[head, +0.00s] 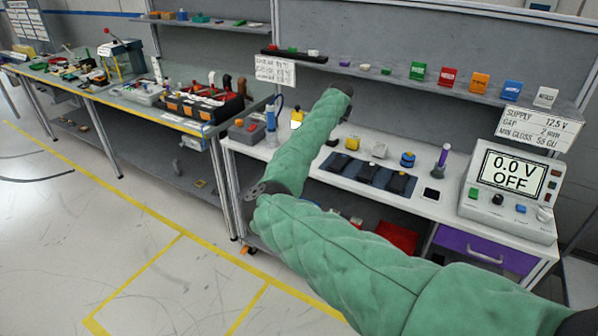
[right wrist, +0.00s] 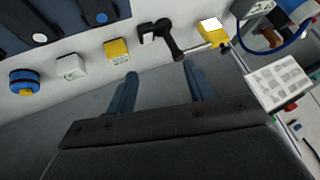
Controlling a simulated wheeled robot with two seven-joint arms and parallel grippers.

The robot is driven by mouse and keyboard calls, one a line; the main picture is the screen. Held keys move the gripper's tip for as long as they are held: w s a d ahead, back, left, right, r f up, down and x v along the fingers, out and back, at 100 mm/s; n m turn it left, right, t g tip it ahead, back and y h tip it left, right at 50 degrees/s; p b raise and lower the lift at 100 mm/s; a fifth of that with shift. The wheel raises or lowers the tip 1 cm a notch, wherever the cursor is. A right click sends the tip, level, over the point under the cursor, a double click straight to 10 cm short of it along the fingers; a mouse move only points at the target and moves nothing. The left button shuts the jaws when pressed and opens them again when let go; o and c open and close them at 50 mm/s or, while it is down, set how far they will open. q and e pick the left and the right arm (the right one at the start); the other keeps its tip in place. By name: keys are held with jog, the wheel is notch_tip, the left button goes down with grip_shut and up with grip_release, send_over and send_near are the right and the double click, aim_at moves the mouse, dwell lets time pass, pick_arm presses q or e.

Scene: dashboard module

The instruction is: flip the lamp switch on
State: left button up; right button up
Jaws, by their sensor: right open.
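A lamp-like fixture with a black jointed stand (right wrist: 160,38) and a yellow head with a bright white face (right wrist: 211,28) stands on the white bench in the right wrist view. Its yellow head (head: 297,114) also shows in the head view, left of my right arm; the arm hides part of the stand. I cannot pick out a switch on it for certain. My right gripper (right wrist: 161,86) is open and empty, its two fingers apart and pointing toward the black stand without visible contact. In the head view its fingers are mostly hidden behind the sleeve. My left gripper is not in view.
A yellow box (head: 353,143), a white box (head: 379,150) and a blue round part (head: 407,159) stand in a row beside the stand. Dark pads lie on a blue mat (head: 332,172) in front. A meter (head: 510,185) reads "0.0 V OFF". A shelf (head: 390,75) overhangs the bench.

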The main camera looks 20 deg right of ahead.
notch_tip(320, 180, up, 8)
jog(key=w+t+h, duration=0.1)
jog(key=w+t, duration=0.1)
jog(key=t, duration=0.1)
jog(key=s+a+f+n, duration=0.1)
jog(key=s+a+f, duration=0.2)
jog(key=a+f, duration=0.2)
jog(key=s+a+f+n+y+b, duration=0.1)
jog(key=a+f, duration=0.4)
jog(key=f, duration=0.6)
jog(key=s+a+f+n+y, duration=0.1)
jog(key=s+a+f+n, duration=0.2)
jog(key=f, duration=0.5)
jog(key=s+a, duration=0.1)
jog(key=a, duration=0.1)
jog(key=shift+s+a+f+t+b, duration=0.3)
jog(key=shift+a+f+t+b, duration=0.05)
jog(key=shift+t, duration=0.05)
